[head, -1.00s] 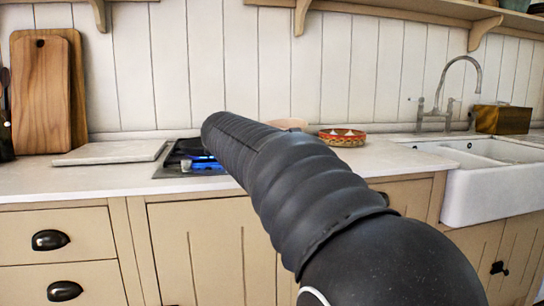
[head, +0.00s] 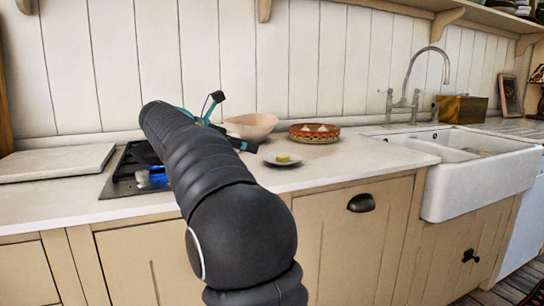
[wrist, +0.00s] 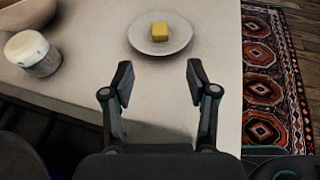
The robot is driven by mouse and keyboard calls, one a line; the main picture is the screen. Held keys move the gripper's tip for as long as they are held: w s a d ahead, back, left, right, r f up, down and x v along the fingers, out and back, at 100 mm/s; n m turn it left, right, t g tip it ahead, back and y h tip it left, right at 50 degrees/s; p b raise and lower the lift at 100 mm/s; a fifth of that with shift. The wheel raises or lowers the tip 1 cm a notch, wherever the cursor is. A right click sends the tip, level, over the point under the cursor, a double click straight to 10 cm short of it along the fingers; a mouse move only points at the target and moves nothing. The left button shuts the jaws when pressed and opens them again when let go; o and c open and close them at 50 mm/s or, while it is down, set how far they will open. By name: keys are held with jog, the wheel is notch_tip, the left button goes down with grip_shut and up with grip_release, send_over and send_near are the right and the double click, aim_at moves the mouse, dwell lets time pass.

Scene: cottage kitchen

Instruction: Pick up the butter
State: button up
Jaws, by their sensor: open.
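The butter (head: 283,158) is a small yellow block on a pale plate (head: 268,160) near the counter's front edge, right of my arm. In the wrist view the butter (wrist: 159,31) sits near the middle of the round plate (wrist: 136,41). My gripper (wrist: 160,83) is open and empty, its two fingers apart on the near side of the plate.
A pinkish bowl (head: 250,126) and a patterned basket (head: 314,137) stand behind the plate. A white-lidded jar (wrist: 33,54) is left of my gripper. A lit gas hob (head: 123,179) is at left, a sink (head: 480,177) at right. A patterned rug (wrist: 270,84) covers the floor.

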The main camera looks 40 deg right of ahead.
jog(key=shift+w+d, duration=0.25)
jog(key=shift+w, duration=0.05)
send_near(283, 156)
jog(key=x, duration=0.4)
jog(key=shift+w, duration=0.3)
jog(key=x, duration=0.5)
jog(key=shift+s, duration=0.3)
jog(key=c, duration=0.7)
